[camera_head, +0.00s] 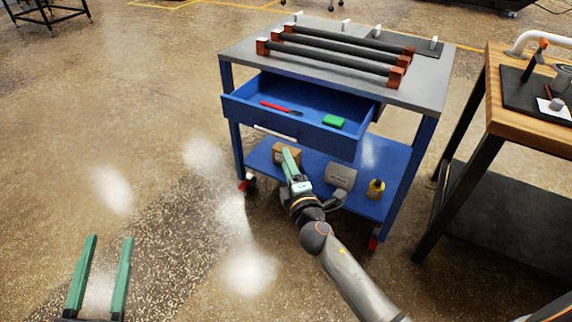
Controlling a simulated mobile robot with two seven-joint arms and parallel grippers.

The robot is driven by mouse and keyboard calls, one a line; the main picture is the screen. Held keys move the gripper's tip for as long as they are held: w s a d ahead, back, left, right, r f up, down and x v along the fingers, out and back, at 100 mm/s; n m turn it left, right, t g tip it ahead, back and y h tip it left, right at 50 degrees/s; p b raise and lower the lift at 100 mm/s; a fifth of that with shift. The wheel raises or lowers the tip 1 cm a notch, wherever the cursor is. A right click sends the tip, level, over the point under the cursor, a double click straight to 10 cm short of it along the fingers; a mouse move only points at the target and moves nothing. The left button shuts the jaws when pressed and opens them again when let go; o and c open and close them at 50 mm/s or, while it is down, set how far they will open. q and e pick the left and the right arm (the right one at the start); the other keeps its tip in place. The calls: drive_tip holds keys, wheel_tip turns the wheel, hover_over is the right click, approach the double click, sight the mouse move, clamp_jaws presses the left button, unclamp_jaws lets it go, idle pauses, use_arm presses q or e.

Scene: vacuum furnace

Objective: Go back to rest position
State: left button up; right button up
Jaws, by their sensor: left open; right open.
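My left gripper (110,240) is at the lower left, over the bare floor. Its two green fingers are parallel and well apart, with nothing between them. My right gripper (289,157) is in front of the blue cart, below the front of its open drawer (290,122). Its green fingers are seen nearly edge-on and overlap in this view; it is open and I see nothing held. It overlaps a brown box (279,151) on the lower shelf in the picture; I cannot tell whether they touch.
The drawer holds a red tool (277,106) and a green block (333,121). Black bars with orange ends lie on the cart top (425,93). A wooden-topped table (500,118) is at right.

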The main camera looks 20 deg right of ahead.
use_arm(q)
drive_tip(key=shift+r, duration=0.1)
idle(0.4)
use_arm(e)
drive_tip(key=s+a+r+m+t+y+p, duration=0.1)
drive_tip(key=s+a+r+m+y, duration=0.35)
drive_tip(key=s+r, duration=0.4)
drive_tip(key=s+a+r+m+t+y+p, duration=0.1)
drive_tip(key=s+a+r+m+y, duration=0.35)
drive_tip(key=s, duration=0.75)
use_arm(q)
drive_tip(key=s+a+f+n+g+y+p, duration=0.3)
drive_tip(key=s+f+n+g+y+p, duration=0.2)
drive_tip(key=p, duration=1.7)
drive_tip(key=s+f+g, duration=0.3)
drive_tip(key=f+g, duration=0.3)
drive_tip(key=shift+s, duration=0.2)
use_arm(e)
drive_tip(key=s+d+f+m+g+h, duration=0.4)
drive_tip(key=s+f+g, duration=0.4)
drive_tip(key=f+g, duration=0.2)
drive_tip(key=shift+s+d+f+m+g+h, duration=0.25)
drive_tip(key=shift+d+f+m+g+h, duration=0.2)
drive_tip(key=shift+m, duration=0.45)
